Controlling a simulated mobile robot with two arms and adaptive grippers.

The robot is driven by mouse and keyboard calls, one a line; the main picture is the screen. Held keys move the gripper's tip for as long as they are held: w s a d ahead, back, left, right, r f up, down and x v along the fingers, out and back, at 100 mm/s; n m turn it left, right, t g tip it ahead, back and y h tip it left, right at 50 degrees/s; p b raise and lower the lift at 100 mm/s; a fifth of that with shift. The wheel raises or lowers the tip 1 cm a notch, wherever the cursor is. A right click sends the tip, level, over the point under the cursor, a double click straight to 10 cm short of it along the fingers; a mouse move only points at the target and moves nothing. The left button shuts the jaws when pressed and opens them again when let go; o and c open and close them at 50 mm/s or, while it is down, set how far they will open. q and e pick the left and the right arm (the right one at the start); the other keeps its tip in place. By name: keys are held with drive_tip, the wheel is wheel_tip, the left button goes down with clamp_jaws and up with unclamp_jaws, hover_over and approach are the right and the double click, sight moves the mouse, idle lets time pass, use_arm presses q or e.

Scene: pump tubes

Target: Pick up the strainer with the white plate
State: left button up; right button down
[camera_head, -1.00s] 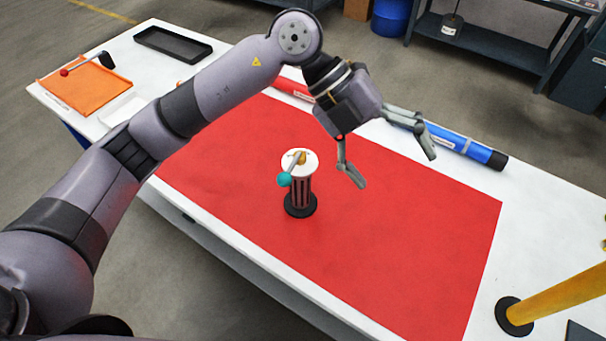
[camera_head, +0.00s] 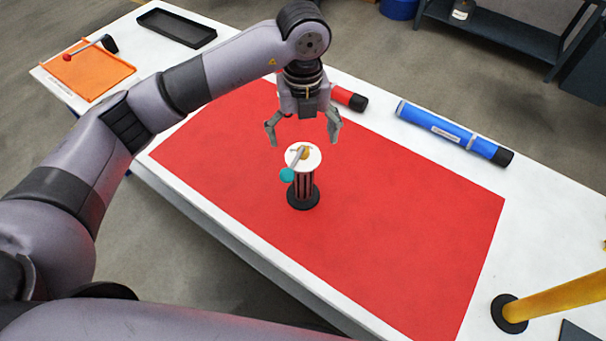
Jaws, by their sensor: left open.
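The strainer (camera_head: 302,187) stands upright on the red mat (camera_head: 400,230). It has a white round plate (camera_head: 313,157) on top, a dark slotted body and a black round base. A small brass part and a lever with a teal knob (camera_head: 287,175) are on the plate. My left gripper (camera_head: 303,140) is open and empty, its fingers pointing down and spread apart. In the picture it is just above and behind the plate, apart from it as far as I can tell. My right gripper is not in view.
A blue tube (camera_head: 455,132) and a partly hidden red tube (camera_head: 349,97) lie at the back of the white table. An orange tray (camera_head: 88,75) and a black tray (camera_head: 175,27) are at the left. The mat around the strainer is clear.

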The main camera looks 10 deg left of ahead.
sight(303, 147)
use_arm(q)
drive_tip(key=shift+f, duration=0.95)
drive_tip(key=shift+s+f+p, duration=0.1)
drive_tip(key=shift+f+p, duration=0.45)
drive_tip(key=shift+p, duration=0.05)
wheel_tip(303, 147, down, 4)
drive_tip(key=shift+r+p, duration=0.15)
drive_tip(key=shift+p, duration=0.75)
drive_tip(key=shift+f, duration=0.4)
drive_tip(key=shift+c, duration=0.3)
drive_tip(key=shift+r, duration=0.1)
drive_tip(key=c, duration=2)
